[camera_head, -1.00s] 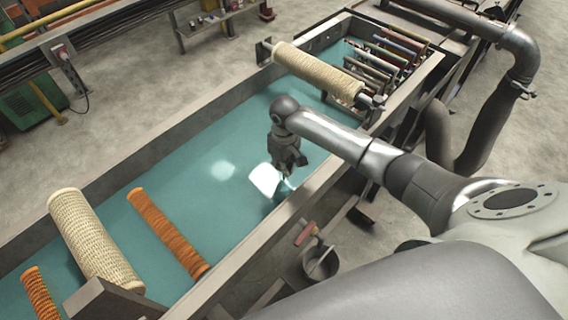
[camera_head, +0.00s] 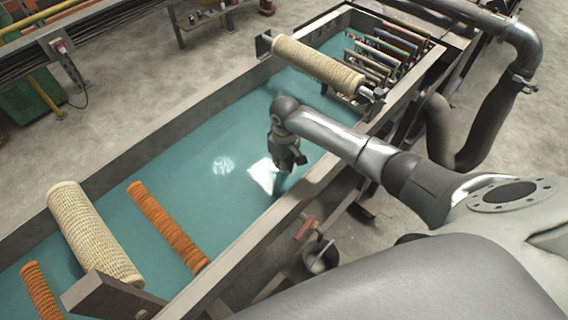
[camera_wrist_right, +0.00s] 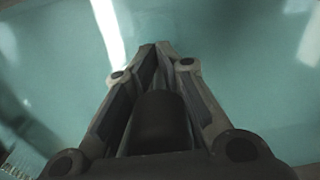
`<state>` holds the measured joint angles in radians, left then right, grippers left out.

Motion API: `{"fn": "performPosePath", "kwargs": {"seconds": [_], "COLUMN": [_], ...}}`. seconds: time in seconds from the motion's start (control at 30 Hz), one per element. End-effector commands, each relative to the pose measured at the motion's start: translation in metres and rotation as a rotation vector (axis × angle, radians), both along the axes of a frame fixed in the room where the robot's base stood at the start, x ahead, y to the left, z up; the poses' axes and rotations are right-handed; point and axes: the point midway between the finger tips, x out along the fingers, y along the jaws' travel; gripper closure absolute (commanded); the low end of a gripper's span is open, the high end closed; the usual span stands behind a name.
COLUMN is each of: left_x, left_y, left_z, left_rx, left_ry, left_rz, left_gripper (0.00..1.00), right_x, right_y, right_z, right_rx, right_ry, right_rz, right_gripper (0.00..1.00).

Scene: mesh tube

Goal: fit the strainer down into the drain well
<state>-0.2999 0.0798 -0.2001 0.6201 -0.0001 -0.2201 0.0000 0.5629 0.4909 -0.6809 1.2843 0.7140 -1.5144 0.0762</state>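My right gripper (camera_head: 288,166) hangs low over the teal liquid of a long tank, near the tank's near wall. In the right wrist view my right gripper (camera_wrist_right: 157,48) has its fingers converging to meet at the tips, with nothing clearly visible between them. A dark rounded part sits between the finger bases; I cannot tell whether it belongs to the gripper. I cannot make out a strainer or a drain well in either view; they may be hidden under the liquid or by the arm. My left gripper is not in view.
The long tank (camera_head: 165,130) has raised walls. A cream mesh roll (camera_head: 92,232) and orange rolls (camera_head: 168,228) lie at its left end. A cream roller (camera_head: 318,66) spans its far end, beside several thin racked bars (camera_head: 390,50).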

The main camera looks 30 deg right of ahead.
Motion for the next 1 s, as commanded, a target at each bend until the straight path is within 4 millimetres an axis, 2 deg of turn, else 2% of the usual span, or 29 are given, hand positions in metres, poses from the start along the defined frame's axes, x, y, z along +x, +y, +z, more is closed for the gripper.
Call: {"fn": "performPosePath", "kwargs": {"seconds": [0.03, 0.2, 0.57, 0.77, 1.0], "left_x": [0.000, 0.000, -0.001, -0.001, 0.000], "left_y": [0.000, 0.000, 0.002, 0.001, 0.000], "left_z": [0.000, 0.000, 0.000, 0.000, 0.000], "left_rx": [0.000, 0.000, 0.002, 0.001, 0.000], "left_ry": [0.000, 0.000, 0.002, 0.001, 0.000], "left_rz": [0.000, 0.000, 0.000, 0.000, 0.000], "left_gripper": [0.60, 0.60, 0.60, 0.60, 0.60], "right_x": [0.000, 0.000, 0.000, 0.001, 0.002], "right_y": [0.000, 0.000, 0.000, -0.001, -0.001], "right_z": [0.001, 0.000, 0.003, 0.031, 0.083], "right_rx": [0.000, 0.000, 0.000, 0.001, 0.001], "right_ry": [-0.001, -0.001, 0.000, -0.005, -0.005], "right_rz": [0.000, 0.000, 0.000, 0.000, 0.001], "right_gripper": [0.83, 0.61, 0.61, 0.61, 0.61]}}
